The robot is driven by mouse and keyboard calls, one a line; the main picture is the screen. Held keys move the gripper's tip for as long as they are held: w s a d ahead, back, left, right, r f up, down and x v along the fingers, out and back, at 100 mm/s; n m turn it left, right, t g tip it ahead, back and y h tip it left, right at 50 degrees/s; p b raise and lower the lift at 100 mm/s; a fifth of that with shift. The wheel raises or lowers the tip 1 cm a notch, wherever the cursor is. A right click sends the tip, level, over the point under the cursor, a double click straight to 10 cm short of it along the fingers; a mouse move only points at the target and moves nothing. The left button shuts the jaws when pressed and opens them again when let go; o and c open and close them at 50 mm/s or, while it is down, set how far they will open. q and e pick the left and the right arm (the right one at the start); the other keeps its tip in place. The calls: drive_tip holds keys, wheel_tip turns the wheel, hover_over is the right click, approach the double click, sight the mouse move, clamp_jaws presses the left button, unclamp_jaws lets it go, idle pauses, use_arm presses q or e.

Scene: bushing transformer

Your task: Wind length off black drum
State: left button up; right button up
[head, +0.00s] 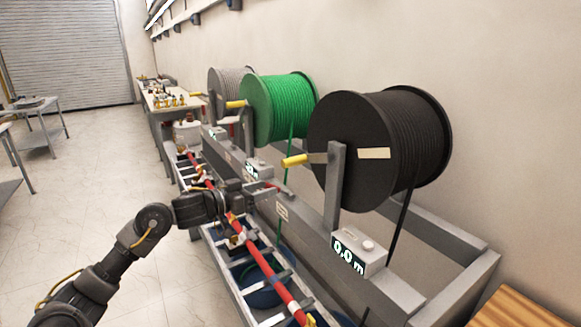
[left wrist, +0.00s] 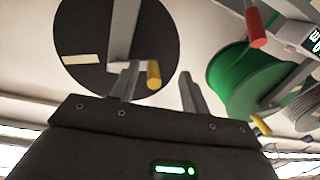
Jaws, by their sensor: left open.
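The black drum (head: 385,140), wound with black cable, stands nearest on the rack at the right; its flange also fills the upper left of the left wrist view (left wrist: 85,45). Its yellow crank handle (head: 295,160) sticks out to the left, with a pale label on the flange. A counter box (head: 357,254) below the drum reads 0.0 m. Black cable runs down from the drum behind that box. My left gripper (head: 268,188) is open and empty, below and left of the handle. In the left wrist view the handle (left wrist: 154,75) appears between the fingertips, farther off. My right gripper is not in view.
A green drum (head: 283,107) and a grey drum (head: 231,80) stand farther along the rack, with their own handles. A low frame with a red bar (head: 283,292) lies in front. A wooden surface (head: 518,308) is at bottom right.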

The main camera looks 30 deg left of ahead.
use_arm(q)
drive_tip(key=h, duration=0.1)
approach(290, 164)
drive_tip(key=p+x, duration=0.1)
drive_tip(key=x, duration=0.2)
drive_tip(key=p+x, duration=0.1)
drive_tip(key=x, duration=0.2)
drive_tip(key=a+p+x, duration=0.1)
drive_tip(key=p+x, duration=0.1)
drive_tip(key=x, duration=0.2)
drive_tip(key=shift+w+a+f, duration=0.1)
drive_tip(key=shift+w, duration=0.15)
drive_tip(key=shift+w+d+f, duration=0.1)
drive_tip(key=shift+w+d, duration=0.15)
drive_tip(key=shift+w, duration=0.15)
clamp_jaws()
